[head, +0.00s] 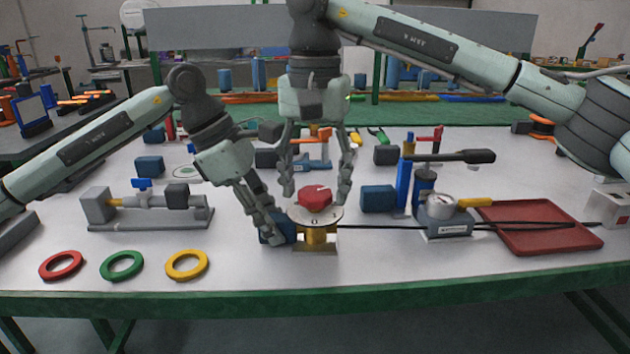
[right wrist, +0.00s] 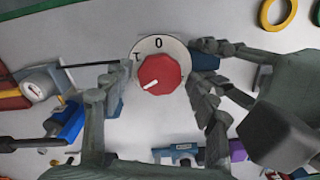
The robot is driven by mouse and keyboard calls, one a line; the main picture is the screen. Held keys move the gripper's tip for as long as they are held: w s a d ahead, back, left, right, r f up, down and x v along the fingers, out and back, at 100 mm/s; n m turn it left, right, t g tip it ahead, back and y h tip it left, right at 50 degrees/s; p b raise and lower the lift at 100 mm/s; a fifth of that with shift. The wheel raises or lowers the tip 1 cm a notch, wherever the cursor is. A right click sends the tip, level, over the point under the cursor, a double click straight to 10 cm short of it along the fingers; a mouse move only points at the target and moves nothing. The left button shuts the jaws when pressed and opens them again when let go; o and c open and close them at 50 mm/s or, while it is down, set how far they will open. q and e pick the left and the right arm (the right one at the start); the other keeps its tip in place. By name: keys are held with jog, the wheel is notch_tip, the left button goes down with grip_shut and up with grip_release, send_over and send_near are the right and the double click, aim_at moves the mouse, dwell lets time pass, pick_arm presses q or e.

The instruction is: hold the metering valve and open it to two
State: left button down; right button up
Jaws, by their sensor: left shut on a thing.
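The metering valve has a brass body (head: 318,238), a pale dial (head: 331,215) and a red knob (head: 315,199). In the right wrist view the red knob (right wrist: 160,75) shows a white mark at its lower left, well away from the 0 at the dial's top; the number at the mark is not readable. My left gripper (head: 275,238) is shut on the valve's blue side block from the left. It also reaches in from the right in the right wrist view (right wrist: 200,46). My right gripper (head: 316,193) points down, open, its fingers spread apart on both sides of the knob.
A black hose (head: 380,226) runs right from the valve to a gauge unit (head: 441,213) near a red tray (head: 540,230). Red, green and yellow rings (head: 187,264) lie at the front left. A pipe fixture (head: 145,205) stands left. The front right tabletop is clear.

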aim_at(315, 192)
jog(key=shift+r, duration=0.15)
notch_tip(315, 192, up, 12)
dwell(0.6)
